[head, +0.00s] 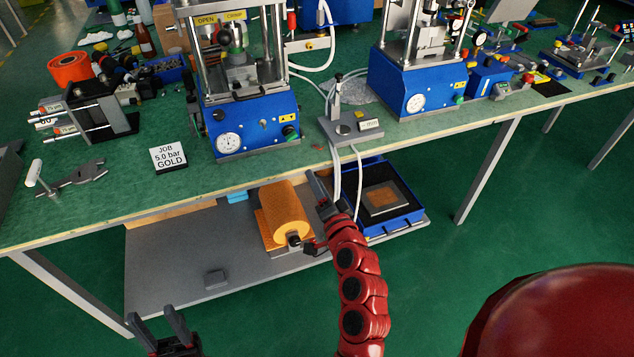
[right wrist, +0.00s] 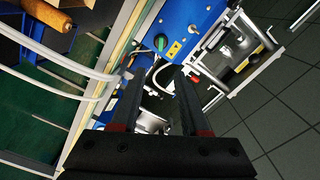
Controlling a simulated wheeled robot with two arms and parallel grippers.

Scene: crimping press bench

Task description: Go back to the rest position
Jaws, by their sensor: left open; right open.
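My left gripper (head: 157,318) is low at the bottom left of the head view, in front of the bench's lower shelf. Its two dark fingers are apart with nothing between them. My right gripper (head: 319,184) is at the bench's front edge, near the middle of the head view, seen nearly edge-on at the end of my red arm. In the right wrist view its fingers (right wrist: 156,88) are spread and empty. Both grippers appear clear of any held object.
The green bench (head: 110,190) carries a blue press (head: 258,115), a second press (head: 405,88), a grey stand (head: 345,130) and a job card (head: 169,155). White hoses (head: 358,172) hang beside my right gripper. The lower shelf (head: 180,265) holds an orange roll (head: 284,208) and blue tray (head: 405,215).

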